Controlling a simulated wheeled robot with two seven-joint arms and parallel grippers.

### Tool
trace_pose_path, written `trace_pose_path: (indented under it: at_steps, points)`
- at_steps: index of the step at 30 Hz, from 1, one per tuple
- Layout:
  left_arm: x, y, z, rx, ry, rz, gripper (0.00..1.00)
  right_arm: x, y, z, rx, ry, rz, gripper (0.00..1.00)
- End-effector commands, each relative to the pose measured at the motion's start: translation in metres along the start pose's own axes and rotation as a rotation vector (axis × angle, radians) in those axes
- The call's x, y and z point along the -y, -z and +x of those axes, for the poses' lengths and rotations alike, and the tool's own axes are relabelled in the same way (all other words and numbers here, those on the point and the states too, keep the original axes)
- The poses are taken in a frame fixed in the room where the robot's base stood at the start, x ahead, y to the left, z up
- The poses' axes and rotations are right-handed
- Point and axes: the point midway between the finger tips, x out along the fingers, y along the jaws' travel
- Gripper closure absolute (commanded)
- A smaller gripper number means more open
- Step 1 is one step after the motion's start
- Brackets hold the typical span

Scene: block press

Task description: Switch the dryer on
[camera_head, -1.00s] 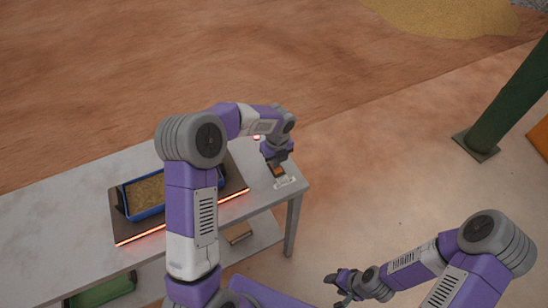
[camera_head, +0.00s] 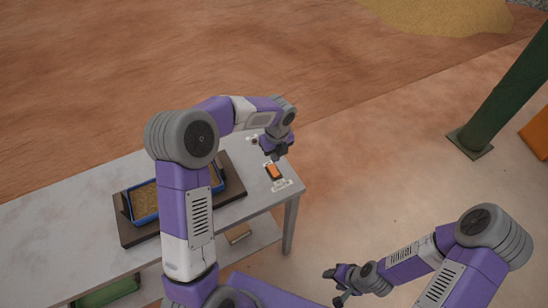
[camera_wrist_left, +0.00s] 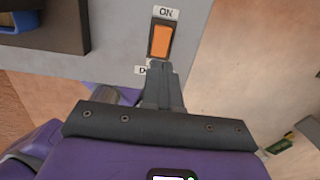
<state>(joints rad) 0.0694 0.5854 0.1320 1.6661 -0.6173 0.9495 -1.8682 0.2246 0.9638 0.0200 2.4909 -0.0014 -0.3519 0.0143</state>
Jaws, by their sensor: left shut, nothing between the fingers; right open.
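The dryer is a dark plate (camera_head: 132,236) on the table, and its front edge is dark, with no glow. A blue tray (camera_head: 136,220) of tan grains sits on it. The orange rocker switch (camera_head: 274,172) is at the table's right end. In the left wrist view the switch (camera_wrist_left: 160,41) has an "ON" label (camera_wrist_left: 166,12) at its far end and a partly hidden label at its near end. My left gripper (camera_head: 278,156) is shut and empty, its tips (camera_wrist_left: 161,66) close to the switch's near end; contact is unclear. My right gripper (camera_head: 338,287) is open, away from the table.
The grey table (camera_head: 40,238) has a lower shelf with a green bin (camera_head: 108,292) and a small tan block (camera_head: 238,233). A green post (camera_head: 500,98) stands at the right.

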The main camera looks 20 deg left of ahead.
Motion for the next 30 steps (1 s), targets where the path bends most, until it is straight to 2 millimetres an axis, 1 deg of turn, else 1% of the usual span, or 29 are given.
trace_pose_path:
  at_steps: [1,3,6,10,15,24,26,30]
  points:
    - [0.0,0.0,-0.014,0.001,0.001,-0.001,1.0,0.002,0.0,-0.004,0.0,0.0,0.0,0.48]
    - [0.0,0.001,-0.029,0.001,0.001,0.0,1.0,0.003,0.0,-0.007,0.0,0.0,0.0,0.48]
    - [0.0,0.003,-0.046,0.0,0.0,0.001,1.0,0.004,-0.001,-0.011,0.0,0.0,0.0,0.48]
    - [0.0,0.003,-0.06,-0.001,-0.001,0.0,1.0,0.005,-0.001,-0.013,0.0,0.0,0.0,0.48]
    - [0.0,0.004,-0.066,-0.002,-0.002,0.0,1.0,0.005,-0.001,-0.014,0.0,0.0,0.0,0.48]
    - [0.0,0.004,-0.066,-0.002,-0.003,0.0,1.0,0.005,-0.001,-0.014,0.001,0.0,0.0,0.48]
    - [0.0,0.004,-0.067,0.0,-0.003,0.002,1.0,0.006,-0.001,-0.016,0.001,0.0,0.0,0.48]
    - [0.001,0.002,-0.068,0.013,-0.004,0.004,1.0,0.01,-0.001,-0.027,0.001,0.0,0.0,0.48]
